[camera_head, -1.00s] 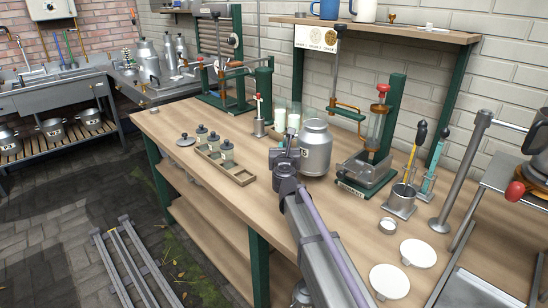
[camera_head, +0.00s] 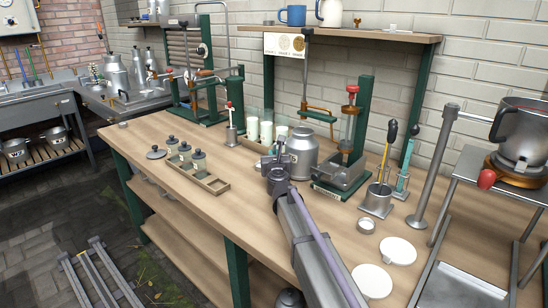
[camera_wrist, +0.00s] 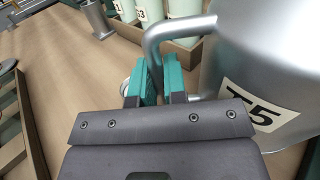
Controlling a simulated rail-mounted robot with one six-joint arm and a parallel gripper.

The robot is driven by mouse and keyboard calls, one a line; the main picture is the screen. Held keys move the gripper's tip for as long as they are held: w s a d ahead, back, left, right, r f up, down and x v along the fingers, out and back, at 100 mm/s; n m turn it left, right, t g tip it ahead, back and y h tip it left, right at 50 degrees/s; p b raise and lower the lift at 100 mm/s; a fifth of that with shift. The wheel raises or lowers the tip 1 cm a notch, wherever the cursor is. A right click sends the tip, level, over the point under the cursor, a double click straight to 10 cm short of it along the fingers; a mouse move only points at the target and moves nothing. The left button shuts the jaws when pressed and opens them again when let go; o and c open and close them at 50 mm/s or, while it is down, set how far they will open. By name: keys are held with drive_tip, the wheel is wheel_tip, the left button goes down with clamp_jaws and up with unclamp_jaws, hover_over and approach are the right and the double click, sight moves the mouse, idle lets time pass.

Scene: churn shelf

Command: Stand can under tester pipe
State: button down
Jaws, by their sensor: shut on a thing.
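The silver can (camera_head: 303,152), with a narrower neck and rim, is upright over the middle of the bench. In the wrist view its body (camera_wrist: 265,50) carries a "T5" label. My gripper (camera_head: 280,165) is on the can's left side. In the wrist view its green fingers (camera_wrist: 155,88) are shut on the can's bent side handle (camera_wrist: 158,40). Whether the can's base touches the bench is unclear. A green-posted stand (camera_head: 361,115) with a red knob, an upright clear tube and a metal base is just right of the can; it seems to be the tester.
The wooden bench (camera_head: 140,140) holds a tray of small bottles (camera_head: 205,182) at left and pale cups (camera_head: 252,130) behind the can. A wall shelf (camera_head: 380,33) overhangs the back.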

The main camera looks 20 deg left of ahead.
drive_tip(key=c, duration=1.6)
unclamp_jaws()
drive_tip(key=o, duration=0.4)
drive_tip(key=shift+o, duration=0.2)
drive_tip(key=shift+s+d+r, duration=0.1)
drive_tip(key=shift+s+d, duration=0.05)
drive_tip(key=shift+s, duration=0.15)
drive_tip(key=v, duration=1.1)
drive_tip(key=shift+s+d, duration=0.1)
drive_tip(key=shift+s, duration=0.2)
